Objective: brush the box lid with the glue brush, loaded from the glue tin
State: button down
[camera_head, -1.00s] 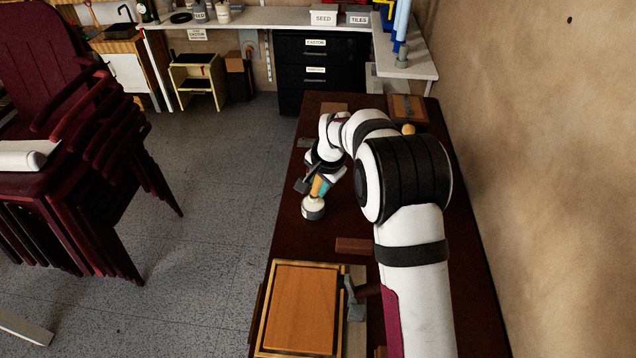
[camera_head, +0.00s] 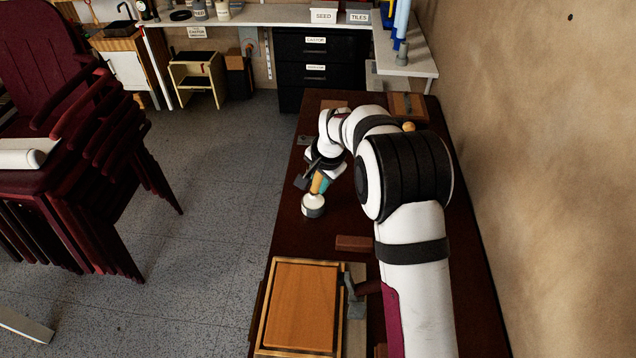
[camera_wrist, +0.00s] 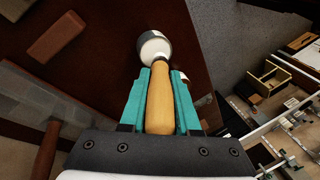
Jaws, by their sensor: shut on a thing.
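My gripper (camera_head: 321,178) is shut on the wooden handle of the glue brush (camera_wrist: 160,105); its teal fingers lie on both sides of the handle in the wrist view. The brush slants down to the white glue tin (camera_head: 313,206), which stands near the table's left edge and shows beyond the fingertips in the wrist view (camera_wrist: 155,47). The bristles are not visible, and I cannot tell how deep they sit in the tin. A flat orange-brown wooden panel in a paler frame, apparently the box lid (camera_head: 302,305), lies at the near end of the table.
A hammer (camera_head: 354,297) lies right beside the framed panel. A reddish-brown block (camera_head: 354,243) sits between panel and tin. A wooden box-like piece (camera_head: 408,106) is at the table's far end. A wall (camera_head: 540,180) runs along the right. Stacked chairs (camera_head: 85,190) stand left on the floor.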

jog(key=shift+r, duration=3.05)
jog(key=s+d+r+n+g+y, duration=0.1)
jog(key=s+d+r+n, duration=0.3)
jog(key=s+d+r, duration=0.4)
jog(key=s+d+r+n+g+y, duration=0.1)
jog(key=s+d+r+n, duration=0.25)
jog(key=s+d, duration=0.5)
jog(key=s+a+f+g, duration=0.1)
jog(key=s+a+f, duration=0.2)
jog(key=a+f, duration=0.9)
jog(key=shift+s+a, duration=0.15)
jog(key=shift+a, duration=0.15)
